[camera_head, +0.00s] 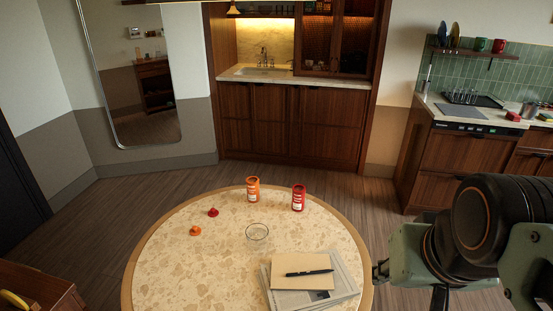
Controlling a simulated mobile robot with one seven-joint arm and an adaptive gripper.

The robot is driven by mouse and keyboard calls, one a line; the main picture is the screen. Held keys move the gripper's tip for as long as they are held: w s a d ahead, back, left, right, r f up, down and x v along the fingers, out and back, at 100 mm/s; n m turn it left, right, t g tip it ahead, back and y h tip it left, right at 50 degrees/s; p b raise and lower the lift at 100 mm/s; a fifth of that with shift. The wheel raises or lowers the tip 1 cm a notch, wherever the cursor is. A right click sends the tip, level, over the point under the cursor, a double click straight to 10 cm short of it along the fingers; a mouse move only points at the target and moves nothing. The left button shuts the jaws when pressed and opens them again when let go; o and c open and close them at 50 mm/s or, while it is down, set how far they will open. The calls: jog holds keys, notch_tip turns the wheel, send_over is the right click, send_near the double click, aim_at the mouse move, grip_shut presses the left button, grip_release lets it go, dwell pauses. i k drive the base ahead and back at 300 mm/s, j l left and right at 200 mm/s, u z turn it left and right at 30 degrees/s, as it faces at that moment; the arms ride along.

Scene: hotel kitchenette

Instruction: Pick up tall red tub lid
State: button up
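A small red lid (213,212) with a raised knob lies on the left part of the round speckled table (180,265). A tall red tub (298,199) with a pale label stands upright near the table's far edge, right of the lid. Its top is too small to read clearly. My gripper (380,271) is only partly seen at the table's right edge, far to the right of the red lid and apart from it. Its fingers are small and dark here, and I cannot tell whether they are open or shut.
An orange tub (253,191) stands left of the red tub. An orange lid (195,231) lies near the red lid. A notebook (302,272) with a black pen (310,272) lies on papers. The table's left front is clear.

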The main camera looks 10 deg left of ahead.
aim_at(213, 213)
jog(key=i+l+z, duration=0.1)
jog(key=l, duration=0.25)
jog(key=i+l, duration=0.1)
jog(key=l, duration=0.2)
jog(key=i+l+z, duration=0.15)
jog(key=l, duration=0.2)
jog(key=l+z, duration=0.1)
jog(key=l, duration=0.2)
jog(key=i+l, duration=0.65)
jog(key=i, duration=0.15)
jog(key=i+u, duration=0.1)
jog(key=i, duration=0.45)
jog(key=i+l+u, duration=0.15)
jog(key=i, duration=0.45)
jog(key=i+u, duration=0.25)
jog(key=i, duration=0.3)
jog(key=i+l+u, duration=0.2)
jog(key=i, duration=0.35)
jog(key=i+j+u, duration=0.15)
jog(key=i+u, duration=2.05)
jog(key=i+l+u, duration=0.15)
jog(key=i+u, duration=0.3)
jog(key=k, duration=0.1)
